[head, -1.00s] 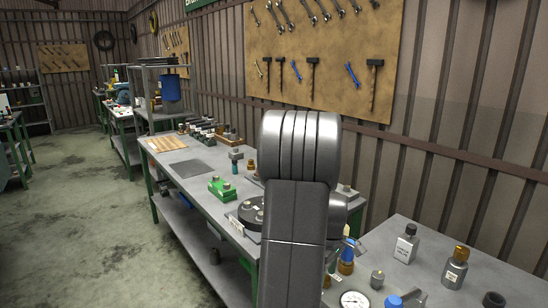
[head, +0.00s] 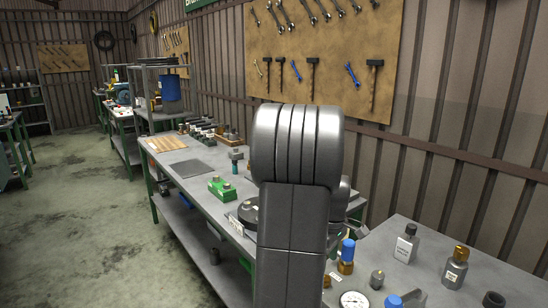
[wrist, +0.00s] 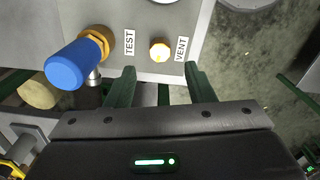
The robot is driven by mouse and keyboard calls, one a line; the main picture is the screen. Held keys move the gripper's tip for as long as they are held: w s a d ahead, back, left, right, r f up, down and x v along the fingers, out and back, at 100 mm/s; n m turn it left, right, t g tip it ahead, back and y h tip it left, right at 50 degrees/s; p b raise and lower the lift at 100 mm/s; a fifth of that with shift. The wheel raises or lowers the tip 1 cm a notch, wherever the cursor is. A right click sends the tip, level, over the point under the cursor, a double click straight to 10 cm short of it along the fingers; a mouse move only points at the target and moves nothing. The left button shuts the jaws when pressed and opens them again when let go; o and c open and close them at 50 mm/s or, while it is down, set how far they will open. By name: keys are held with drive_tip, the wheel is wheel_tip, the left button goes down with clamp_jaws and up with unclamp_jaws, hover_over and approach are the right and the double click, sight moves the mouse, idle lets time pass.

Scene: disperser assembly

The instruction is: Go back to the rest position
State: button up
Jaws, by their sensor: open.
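My gripper (wrist: 160,82) is open in the wrist view, with two dark green fingers apart and nothing between them. Beyond the fingers is a grey panel (wrist: 128,14) with TEST and VENT labels. A blue-capped brass fitting (wrist: 75,64) stands beside the TEST label, left of the fingers and apart from them. A small brass fitting (wrist: 159,50) sits beside the VENT label. In the head view my large grey arm hides much of the benches, and most of the gripper is hidden behind it. A blue-capped brass fitting (head: 347,252) shows just right of the arm.
The right bench (head: 420,262) holds a gauge (head: 354,300), bottles (head: 406,243) and small metal parts. The left bench (head: 178,170) carries a green block (head: 222,188) and a row of dark parts. A tool board (head: 325,60) hangs behind. The floor at left is clear.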

wheel_tip(320, 180, down, 7)
drive_tip(key=shift+f, duration=0.1)
drive_tip(key=shift+r+m, duration=0.2)
drive_tip(key=shift+m, duration=0.2)
drive_tip(key=shift+r+m, duration=0.1)
drive_tip(key=shift+m, duration=0.7)
drive_tip(key=m, duration=0.3)
drive_tip(key=shift+m, duration=0.4)
drive_tip(key=m, duration=0.3)
drive_tip(key=shift+m+p, duration=0.35)
drive_tip(key=shift+m, duration=0.05)
drive_tip(key=m, duration=0.5)
drive_tip(key=shift+m+p, duration=0.55)
drive_tip(key=shift+m, duration=1.95)
drive_tip(key=shift+s+a, duration=0.1)
